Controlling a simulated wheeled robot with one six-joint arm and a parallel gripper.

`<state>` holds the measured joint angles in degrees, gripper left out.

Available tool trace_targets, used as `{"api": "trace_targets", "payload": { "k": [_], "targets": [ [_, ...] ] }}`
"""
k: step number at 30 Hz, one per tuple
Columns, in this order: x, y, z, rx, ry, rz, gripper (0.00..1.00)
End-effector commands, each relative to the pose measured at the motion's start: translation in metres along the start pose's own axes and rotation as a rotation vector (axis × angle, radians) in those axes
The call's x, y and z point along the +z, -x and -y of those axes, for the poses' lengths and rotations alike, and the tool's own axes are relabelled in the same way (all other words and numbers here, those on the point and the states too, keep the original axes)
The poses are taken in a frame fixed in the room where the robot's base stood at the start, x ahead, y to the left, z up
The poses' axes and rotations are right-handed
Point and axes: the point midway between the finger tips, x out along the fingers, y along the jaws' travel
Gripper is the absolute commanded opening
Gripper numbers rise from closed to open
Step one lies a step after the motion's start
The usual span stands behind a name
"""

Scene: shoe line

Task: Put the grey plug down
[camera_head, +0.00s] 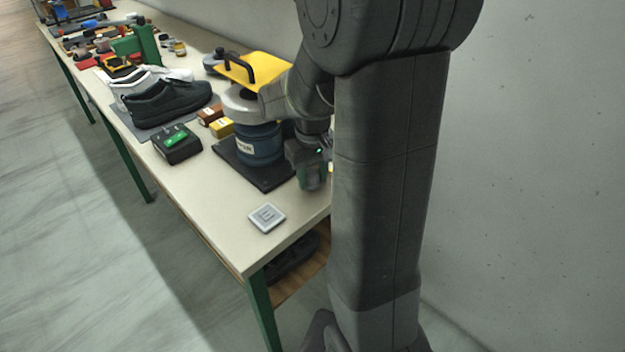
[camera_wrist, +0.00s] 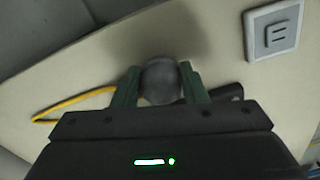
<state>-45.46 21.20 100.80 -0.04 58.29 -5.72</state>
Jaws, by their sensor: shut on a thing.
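In the wrist view the grey plug (camera_wrist: 161,82) is a rounded grey piece between the two green fingers of my gripper (camera_wrist: 160,92). The fingers touch it on both sides. The pale tabletop lies beyond it, with a soft shadow by the plug; whether the plug touches the table I cannot tell. In the head view my gripper (camera_head: 312,176) is over the near right end of the table, right of the blue canister (camera_head: 258,146); the plug is not clearly visible there.
A square pale plate with a slotted mark (camera_head: 267,218) lies near the table's front corner; it also shows in the wrist view (camera_wrist: 273,29). The canister stands on a black base (camera_head: 268,181). A black box (camera_head: 178,144) and black shoe (camera_head: 170,102) are farther left. Bare tabletop surrounds the plate.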

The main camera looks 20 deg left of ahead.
Motion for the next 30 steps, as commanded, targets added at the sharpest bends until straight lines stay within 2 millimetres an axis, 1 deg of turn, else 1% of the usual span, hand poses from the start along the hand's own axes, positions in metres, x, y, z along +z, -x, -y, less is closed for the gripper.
{"api": "trace_targets", "payload": {
  "k": [1,3,11,15,16,18,19,26,30],
  "targets": [
    [0.0,-0.008,0.0,0.0,0.0,0.003,0.0],
    [0.0,-0.012,0.0,0.0,0.0,0.001,0.0],
    [0.0,-0.013,0.0,0.0,0.0,-0.001,0.0],
    [0.0,-0.018,0.0,0.0,0.0,0.0,0.0],
    [0.0,-0.017,0.0,0.0,0.0,-0.001,0.45],
    [0.0,-0.017,0.0,0.0,0.0,0.0,0.58],
    [0.0,-0.016,0.0,0.0,0.0,0.0,0.61],
    [0.0,-0.016,0.0,0.0,0.0,0.0,0.61],
    [0.0,-0.009,0.0,0.0,0.0,-0.002,0.61]
  ]
}}
